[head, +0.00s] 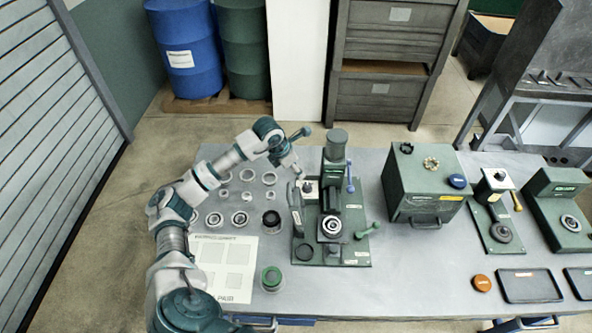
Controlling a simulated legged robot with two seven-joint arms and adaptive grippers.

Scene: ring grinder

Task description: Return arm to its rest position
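My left arm comes in from the lower left, rises over the left part of the table and bends down at its wrist. My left gripper (298,190) is at the left side of the green ring grinder (332,200), close to its small block with a dark knob. I cannot tell whether it touches the machine. Its fingers are small and partly merge with the machine, so their opening is unclear and nothing held can be made out. A ring-shaped part (332,227) sits at the front of the grinder. My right gripper is not in view.
Several metal rings (240,218) lie on the grey table (460,290) near my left arm, beside a printed sheet (238,252) and a green-rimmed round part (271,278). A green box (425,185), two more green devices (560,205) and dark trays (528,286) stand right.

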